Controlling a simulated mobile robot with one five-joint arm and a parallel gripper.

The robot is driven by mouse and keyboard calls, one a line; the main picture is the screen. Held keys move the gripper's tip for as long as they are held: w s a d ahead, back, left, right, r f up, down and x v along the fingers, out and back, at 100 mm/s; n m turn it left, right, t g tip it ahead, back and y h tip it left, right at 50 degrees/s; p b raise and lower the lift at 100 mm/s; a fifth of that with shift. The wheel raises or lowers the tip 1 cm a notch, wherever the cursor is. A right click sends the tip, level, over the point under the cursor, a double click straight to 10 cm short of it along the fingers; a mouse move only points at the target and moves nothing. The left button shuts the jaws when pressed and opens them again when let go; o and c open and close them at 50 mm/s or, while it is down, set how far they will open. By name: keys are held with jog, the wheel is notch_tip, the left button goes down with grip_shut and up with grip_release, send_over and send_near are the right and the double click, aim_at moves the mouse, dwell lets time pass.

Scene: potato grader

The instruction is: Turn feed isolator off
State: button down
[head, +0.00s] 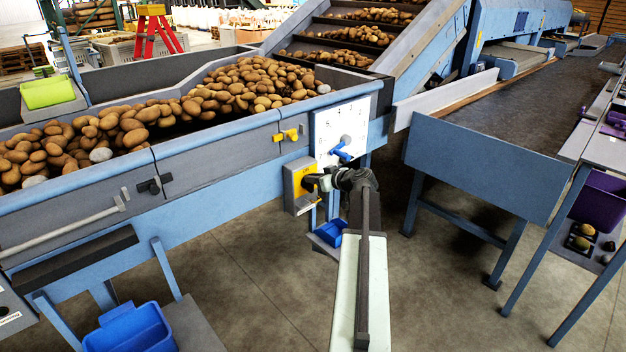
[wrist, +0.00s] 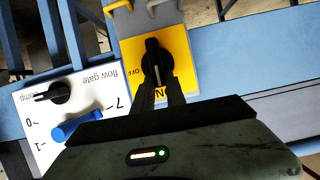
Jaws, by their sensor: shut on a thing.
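The feed isolator is a grey box with a yellow face (head: 299,172) on the front of the hopper frame. In the wrist view its yellow plate (wrist: 184,47) carries a black rotary knob (wrist: 152,56). OFF is printed left of the knob and ON below it, partly hidden by my fingers. The knob's handle lies along the picture's vertical, in line with ON. My gripper (wrist: 157,88) is shut on the knob's handle. In the head view my gripper (head: 315,182) reaches the box's face from the right; the knob is mostly hidden there.
The white flow gate dial panel (head: 327,127) with a blue lever (head: 342,152) is close beside the isolator. A yellow handle (head: 287,135) sits above. A blue bin (head: 331,233) stands below. The floor to the right (head: 400,270) is clear.

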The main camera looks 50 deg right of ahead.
jog(key=shift+s+d+f+m+t+y+b, duration=0.1)
jog(key=shift+d+f+m+t+y+b, duration=0.45)
jog(key=shift+m+y+b, duration=1.1)
jog(key=shift+w+d+f+m+t+y+b, duration=0.1)
jog(key=shift+d+f+m+t+y+b, duration=0.45)
jog(key=shift+m+b, duration=2.05)
jog(key=shift+s+d+f+m+t+y+b, duration=0.1)
jog(key=shift+d+f+m+t+y+b, duration=0.45)
jog(key=shift+m+y+b, duration=1.15)
jog(key=shift+a+m+h+b, duration=0.1)
jog(key=shift+m+h+b, duration=0.2)
jog(key=shift+m+h, duration=0.4)
jog(key=c, duration=1.4)
grip_release()
jog(key=shift+o, duration=0.2)
jog(key=shift+s, duration=0.1)
